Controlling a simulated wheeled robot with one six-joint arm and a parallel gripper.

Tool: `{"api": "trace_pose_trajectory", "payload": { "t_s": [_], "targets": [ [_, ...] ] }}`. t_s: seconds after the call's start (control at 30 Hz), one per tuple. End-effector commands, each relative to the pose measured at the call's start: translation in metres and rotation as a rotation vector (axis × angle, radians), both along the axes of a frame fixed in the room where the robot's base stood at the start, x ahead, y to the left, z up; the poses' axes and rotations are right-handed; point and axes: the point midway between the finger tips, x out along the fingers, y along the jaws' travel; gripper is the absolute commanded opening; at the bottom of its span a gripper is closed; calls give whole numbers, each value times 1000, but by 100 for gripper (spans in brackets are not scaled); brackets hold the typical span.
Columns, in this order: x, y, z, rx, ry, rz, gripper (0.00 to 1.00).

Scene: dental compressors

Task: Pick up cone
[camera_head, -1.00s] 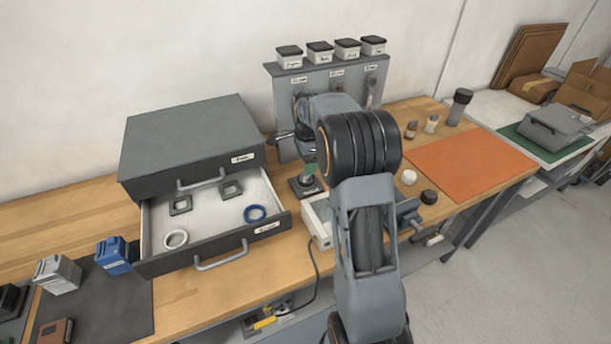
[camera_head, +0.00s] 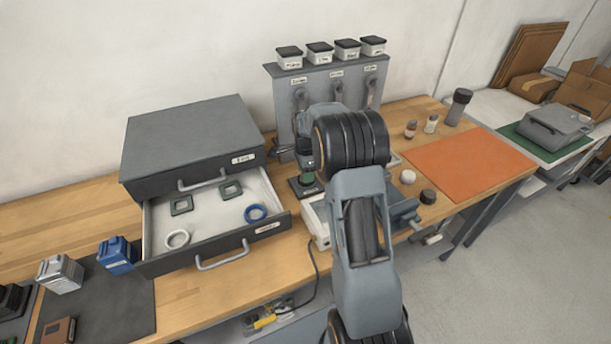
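I cannot make out a clear cone shape in this view. A small dark square stand with a greenish piece on it (camera_head: 305,185) sits on the bench behind the white scale-like box; I cannot tell whether that piece is the cone. My gripper (camera_head: 305,166) hangs close above this stand, in front of the grey dispenser. My own arm partly covers this area. The fingers are too small and dark to tell whether they are open, shut or touching the piece.
An open drawer (camera_head: 200,222) with rings and square frames lies left of my gripper. The grey dispenser (camera_head: 328,85) stands behind. A white box (camera_head: 317,220), a dark knob (camera_head: 428,197) and an orange mat (camera_head: 468,163) are near my arm.

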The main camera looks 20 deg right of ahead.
Motion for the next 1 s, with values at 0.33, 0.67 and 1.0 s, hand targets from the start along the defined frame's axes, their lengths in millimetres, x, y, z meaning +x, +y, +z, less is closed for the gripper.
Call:
{"api": "trace_pose_trajectory", "payload": {
  "t_s": [0.33,0.67,1.0],
  "targets": [
    [0,0,1,0,-1,0,14],
    [0,0,4,0,-2,0,14],
    [-10,0,44,-1,-4,0,14]
  ]
}}
